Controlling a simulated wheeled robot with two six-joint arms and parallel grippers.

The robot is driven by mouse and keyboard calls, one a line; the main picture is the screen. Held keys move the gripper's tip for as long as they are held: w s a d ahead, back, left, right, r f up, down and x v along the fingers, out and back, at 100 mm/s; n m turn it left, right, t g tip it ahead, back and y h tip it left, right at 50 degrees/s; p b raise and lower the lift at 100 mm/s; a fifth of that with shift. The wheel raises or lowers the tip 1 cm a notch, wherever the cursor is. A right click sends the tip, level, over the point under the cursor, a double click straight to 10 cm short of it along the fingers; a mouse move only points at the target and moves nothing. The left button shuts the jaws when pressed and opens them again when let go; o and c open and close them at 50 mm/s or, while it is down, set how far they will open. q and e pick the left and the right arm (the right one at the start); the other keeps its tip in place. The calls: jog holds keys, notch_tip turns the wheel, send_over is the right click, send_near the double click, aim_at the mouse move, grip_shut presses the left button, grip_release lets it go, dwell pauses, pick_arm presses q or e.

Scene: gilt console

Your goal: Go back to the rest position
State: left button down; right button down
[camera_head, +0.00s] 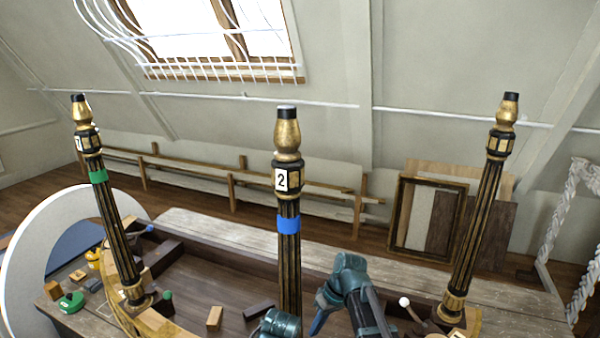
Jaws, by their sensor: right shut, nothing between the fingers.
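Three black and gold fluted columns stand upright on the workbench. The left column (108,205) has a green band, and the middle column (289,255) has a number 2 label and a blue band. The right column (478,235) shows no coloured band. My right arm (352,275), teal and dark, is bent just right of the middle column. My right gripper (319,321) is low at the bottom edge, partly cut off, shut and empty. A teal part of mine shows at the middle column's foot. My left gripper cannot be made out.
The wooden workbench (235,232) carries loose wood blocks, a green round item (71,302) and a white-tipped rod (404,302). A large pale ring (22,265) stands at the left. Frames and boards (428,215) lean at the back wall.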

jog(key=s+d+f+m+t+h, duration=0.1)
jog(key=s+d+m+h, duration=0.45)
jog(key=s+d, duration=0.7)
jog(key=s+a+f+n+b, duration=0.2)
jog(key=s+a+f+b, duration=0.2)
jog(key=a+f+b, duration=0.7)
notch_tip(320, 180, down, 3)
jog(key=b, duration=0.2)
jog(key=shift+s+g+b, duration=0.2)
jog(key=shift+g+b, duration=0.1)
jog(key=shift+b, duration=0.05)
jog(key=shift+n, duration=0.25)
